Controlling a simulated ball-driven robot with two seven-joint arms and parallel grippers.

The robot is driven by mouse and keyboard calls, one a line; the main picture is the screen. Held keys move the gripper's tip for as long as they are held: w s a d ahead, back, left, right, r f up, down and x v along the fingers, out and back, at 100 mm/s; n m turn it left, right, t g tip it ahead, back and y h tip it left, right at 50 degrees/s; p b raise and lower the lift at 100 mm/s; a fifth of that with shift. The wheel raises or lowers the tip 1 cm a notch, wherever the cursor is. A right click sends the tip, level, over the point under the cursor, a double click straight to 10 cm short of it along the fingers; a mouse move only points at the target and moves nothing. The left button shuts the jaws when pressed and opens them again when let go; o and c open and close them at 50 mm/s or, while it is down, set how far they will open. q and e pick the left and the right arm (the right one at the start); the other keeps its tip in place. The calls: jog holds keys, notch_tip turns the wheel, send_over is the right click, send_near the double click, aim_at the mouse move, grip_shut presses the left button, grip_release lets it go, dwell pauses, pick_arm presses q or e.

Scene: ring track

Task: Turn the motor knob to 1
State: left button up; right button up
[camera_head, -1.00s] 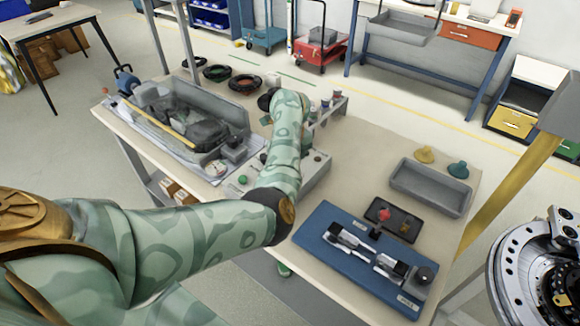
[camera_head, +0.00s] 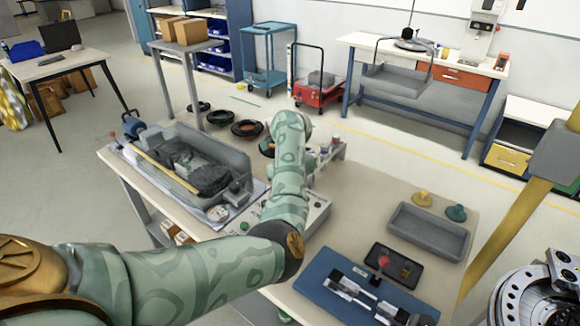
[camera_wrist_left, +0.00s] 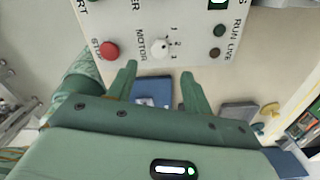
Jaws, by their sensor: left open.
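The motor knob (camera_wrist_left: 160,46) is a small white dial on a light control panel (camera_wrist_left: 185,22) in the left wrist view. The word MOTOR stands left of it and small position numbers right of it; its exact setting is too small to tell. A red stop button (camera_wrist_left: 109,51) is left of the knob. My left gripper (camera_wrist_left: 158,71) is open, its two green fingers apart and empty, tips just below the knob in the picture. In the head view my left arm hides this gripper and most of the control box (camera_head: 316,212). My right gripper is not in view.
The box stands on a workbench (camera_head: 372,196). A grey fixture tray (camera_head: 205,140) is left of my arm. A blue board (camera_head: 322,268) and an empty grey bin (camera_head: 428,232) lie to the right. Dark indicator lights (camera_wrist_left: 217,52) sit right of the knob.

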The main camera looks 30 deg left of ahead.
pick_arm(q)
notch_tip(320, 180, up, 8)
jog(key=p, duration=0.2)
dwell(0.4)
